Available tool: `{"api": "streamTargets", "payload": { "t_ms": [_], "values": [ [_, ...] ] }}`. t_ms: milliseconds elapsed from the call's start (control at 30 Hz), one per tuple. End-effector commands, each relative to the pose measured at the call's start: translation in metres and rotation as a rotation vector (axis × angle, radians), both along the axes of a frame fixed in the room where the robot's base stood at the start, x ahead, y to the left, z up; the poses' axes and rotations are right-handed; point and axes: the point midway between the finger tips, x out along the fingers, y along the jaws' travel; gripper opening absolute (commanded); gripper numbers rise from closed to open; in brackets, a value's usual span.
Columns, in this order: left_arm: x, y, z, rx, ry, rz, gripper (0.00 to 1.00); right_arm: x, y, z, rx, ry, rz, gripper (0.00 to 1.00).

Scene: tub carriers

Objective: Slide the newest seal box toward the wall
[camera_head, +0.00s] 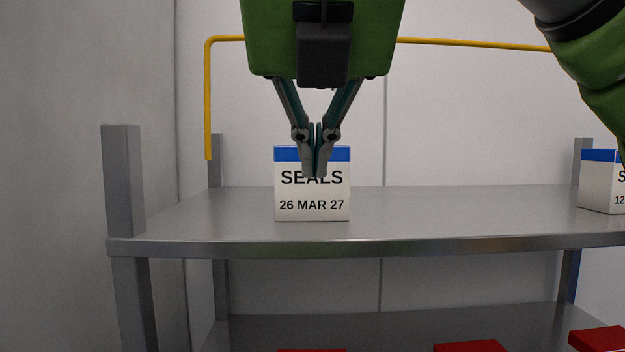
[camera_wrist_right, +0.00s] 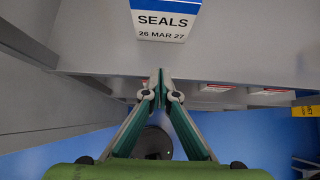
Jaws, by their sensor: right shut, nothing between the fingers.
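A white seal box (camera_head: 312,211) with a blue top band, marked "SEALS 26 MAR 27", stands upright on the grey upper shelf (camera_head: 430,215). It also shows at the top of the right wrist view (camera_wrist_right: 160,22). A second seal box (camera_head: 598,192) stands at the right end of the shelf, cut off by the frame, its date only partly visible as "12". My right gripper (camera_head: 317,172) is shut and empty in front of the first box, covering part of its label. In the right wrist view its fingertips (camera_wrist_right: 161,75) are apart from the box. My left gripper is not in view.
A grey post (camera_head: 124,180) rises at the shelf's left front corner. A yellow rail (camera_head: 470,43) runs behind the shelf, before the pale back wall (camera_head: 490,110). Red-topped items (camera_head: 470,346) sit on the lower level. The shelf between the two boxes is clear.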

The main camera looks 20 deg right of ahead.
Motion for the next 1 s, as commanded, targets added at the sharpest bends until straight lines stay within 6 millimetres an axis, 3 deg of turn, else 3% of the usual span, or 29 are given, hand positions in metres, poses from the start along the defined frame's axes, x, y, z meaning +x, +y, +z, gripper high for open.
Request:
{"api": "streamTargets", "payload": {
  "t_ms": [100,167,267,400,500,600,833,1000],
  "values": [
    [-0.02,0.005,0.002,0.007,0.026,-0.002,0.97,0.018,-0.006,-0.019,0.002,0.008,-0.001,0.0],
    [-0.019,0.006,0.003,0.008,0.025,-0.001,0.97,0.026,-0.008,-0.027,0.002,0.008,-0.001,0.0],
    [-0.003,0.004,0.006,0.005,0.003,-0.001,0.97,0.038,-0.011,-0.039,0.002,0.007,-0.001,0.0],
    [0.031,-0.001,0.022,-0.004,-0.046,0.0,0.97,0.058,-0.017,-0.036,0.004,0.004,-0.003,0.0],
    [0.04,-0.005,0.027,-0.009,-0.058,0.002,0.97,0.068,-0.02,-0.036,0.004,0.004,-0.003,0.0],
    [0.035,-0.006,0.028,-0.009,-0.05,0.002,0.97,0.074,-0.022,-0.037,0.004,0.002,-0.003,0.0],
    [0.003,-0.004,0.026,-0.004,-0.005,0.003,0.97,0.077,-0.022,-0.038,0.004,0.002,-0.003,0.0],
    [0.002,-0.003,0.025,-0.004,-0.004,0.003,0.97,0.077,-0.022,-0.038,0.004,0.002,-0.003,0.0]
  ]
}}
